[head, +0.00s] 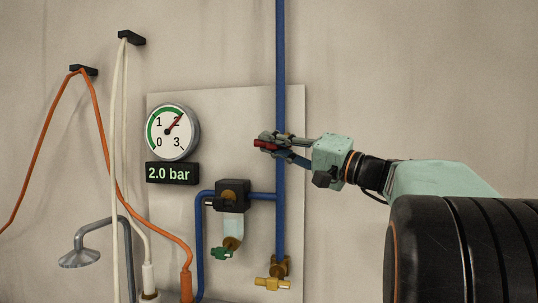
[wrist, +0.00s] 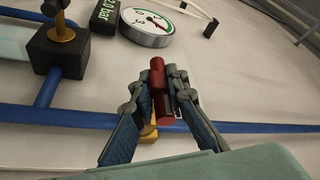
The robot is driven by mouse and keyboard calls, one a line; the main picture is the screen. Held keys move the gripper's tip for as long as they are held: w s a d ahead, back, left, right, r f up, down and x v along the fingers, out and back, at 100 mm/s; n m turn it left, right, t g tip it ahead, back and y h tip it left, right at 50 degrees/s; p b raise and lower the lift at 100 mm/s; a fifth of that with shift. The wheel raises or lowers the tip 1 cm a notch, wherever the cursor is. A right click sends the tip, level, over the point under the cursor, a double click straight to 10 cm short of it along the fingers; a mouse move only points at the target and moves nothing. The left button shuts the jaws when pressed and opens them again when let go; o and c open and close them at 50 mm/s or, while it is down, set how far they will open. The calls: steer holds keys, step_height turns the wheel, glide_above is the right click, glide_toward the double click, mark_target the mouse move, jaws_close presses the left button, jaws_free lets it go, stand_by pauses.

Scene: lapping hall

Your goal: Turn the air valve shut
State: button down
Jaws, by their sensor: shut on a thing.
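The red valve handle (head: 265,143) is in front of the blue vertical pipe on the wall panel, and looks roughly crosswise to that pipe. My gripper (head: 272,144) reaches in from the right and is shut on this handle. In the wrist view the red handle (wrist: 158,70) lies between the two fingers (wrist: 166,82), one on each side. The valve body behind it is mostly hidden by the fingers. The round gauge (head: 172,132) has its needle near 2, and the display (head: 172,173) reads 2.0 bar.
A black regulator (head: 232,195) with a clear bowl and green drain tap (head: 221,253) sits below left. A brass tap (head: 272,284) is at the pipe's lower end.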

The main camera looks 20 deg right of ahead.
steer(key=c, duration=1.9)
jaws_free()
steer(key=v, duration=1.2)
